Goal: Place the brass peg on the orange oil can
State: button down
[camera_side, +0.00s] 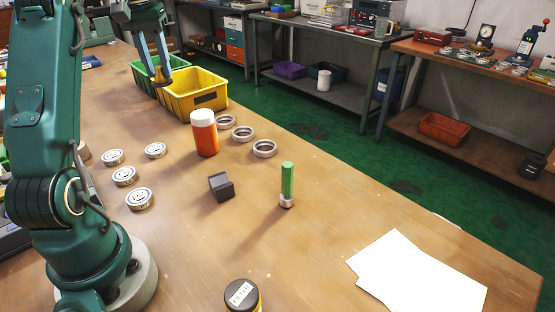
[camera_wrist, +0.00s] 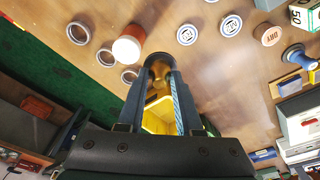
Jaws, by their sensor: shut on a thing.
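The orange oil can (camera_side: 206,138), an orange cylinder with a white lid, stands upright on the wooden table. Its white lid also shows in the wrist view (camera_wrist: 125,50). My gripper (camera_side: 160,78) is raised above the yellow and green bins, behind and left of the can and apart from it. In the wrist view my gripper (camera_wrist: 159,64) is shut on a brass-coloured piece, the brass peg (camera_wrist: 156,80), mostly hidden between the fingers. In the side view I cannot make out the peg.
A yellow bin (camera_side: 196,103) and a green bin (camera_side: 146,82) stand behind the can. Bearing rings (camera_side: 264,149) lie right of it, and several marked discs (camera_side: 139,199) lie left. A dark block (camera_side: 221,187) and a green post (camera_side: 287,180) stand nearer.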

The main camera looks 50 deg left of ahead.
jog(key=w+d+f, duration=0.1)
jog(key=w, duration=0.1)
jog(key=w+d+f, duration=0.1)
jog(key=w+f, duration=0.1)
jog(key=w+d+f, duration=0.1)
jog(key=w, duration=0.2)
jog(key=shift+f, duration=0.35)
jog(key=shift+s+f, duration=0.1)
jog(key=shift+f, duration=1.75)
jog(key=shift+f, duration=0.1)
jog(key=c, duration=0.6)
grip_release()
jog(key=shift+f, duration=0.1)
